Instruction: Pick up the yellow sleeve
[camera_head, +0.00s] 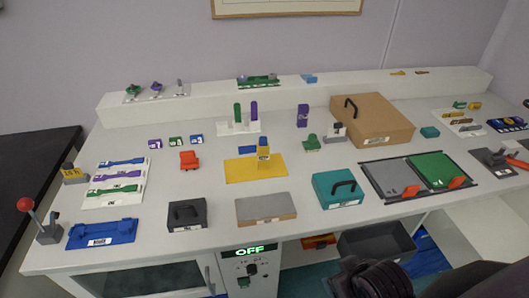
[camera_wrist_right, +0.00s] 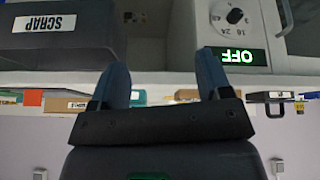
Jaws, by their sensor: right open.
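Small yellow pieces (camera_head: 474,105) lie on a white holder (camera_head: 460,121) at the far right of the bench in the head view, beside a green and a dark piece. One of them may be the yellow sleeve; they are too small to tell. A yellow and blue block (camera_head: 263,148) stands on a yellow mat (camera_head: 250,172) near the bench middle. My right gripper (camera_wrist_right: 160,62) is open and empty in the right wrist view, below the bench front and far from these things. My dark right wrist shows at the bottom of the head view. My left gripper is out of view.
The bench front, a control panel reading OFF (camera_head: 249,252) and a dark scrap bin (camera_head: 377,243) are close to my right gripper. A teal case (camera_head: 335,192), a grey and green tray (camera_head: 398,179) and a cardboard box (camera_head: 372,125) stand between it and the white holder.

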